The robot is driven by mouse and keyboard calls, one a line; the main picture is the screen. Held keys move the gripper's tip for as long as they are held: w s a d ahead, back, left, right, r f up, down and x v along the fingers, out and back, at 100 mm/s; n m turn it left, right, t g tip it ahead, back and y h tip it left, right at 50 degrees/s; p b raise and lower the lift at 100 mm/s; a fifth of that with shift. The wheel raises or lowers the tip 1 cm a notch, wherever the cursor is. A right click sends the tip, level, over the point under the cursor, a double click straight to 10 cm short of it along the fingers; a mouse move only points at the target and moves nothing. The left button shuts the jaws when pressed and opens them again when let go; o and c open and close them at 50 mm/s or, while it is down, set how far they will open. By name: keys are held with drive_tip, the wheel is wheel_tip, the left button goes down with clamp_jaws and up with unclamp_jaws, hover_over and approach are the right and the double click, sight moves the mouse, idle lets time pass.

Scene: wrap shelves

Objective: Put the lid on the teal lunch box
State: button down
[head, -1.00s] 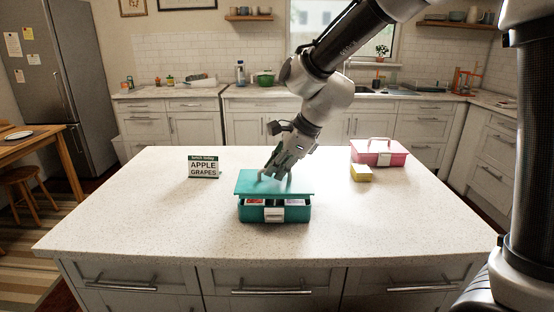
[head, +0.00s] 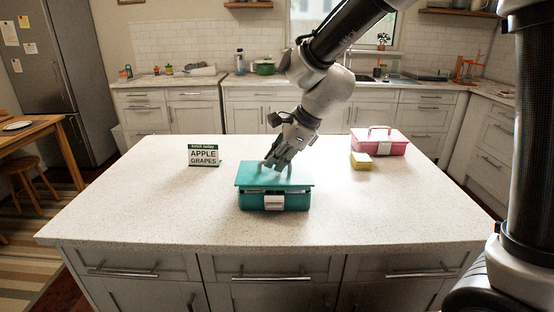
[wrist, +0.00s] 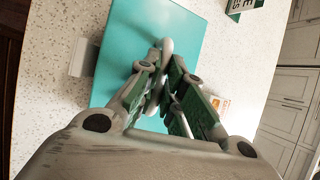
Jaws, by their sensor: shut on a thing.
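The teal lunch box (head: 246,202) stands on the island counter, with a white latch (head: 273,202) on its front. Its flat teal lid (head: 250,178) lies over the top, roughly level, and hides the contents. My gripper (head: 271,165) points down at the lid's middle. In the wrist view, its fingers (wrist: 160,85) are shut on the lid's grey handle (wrist: 166,47), and the teal lid (wrist: 125,50) spreads beneath them. The latch (wrist: 82,57) shows beyond one lid edge.
A small white-and-orange thing (wrist: 218,103) shows beside the lid in the wrist view. The counter's front is clear (head: 150,215).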

drive_tip(key=shift+f, duration=1.15)
idle(0.4)
drive_tip(key=c, duration=1.5)
unclamp_jaws()
drive_tip(key=shift+o, duration=0.2)
drive_tip(key=v, duration=1.2)
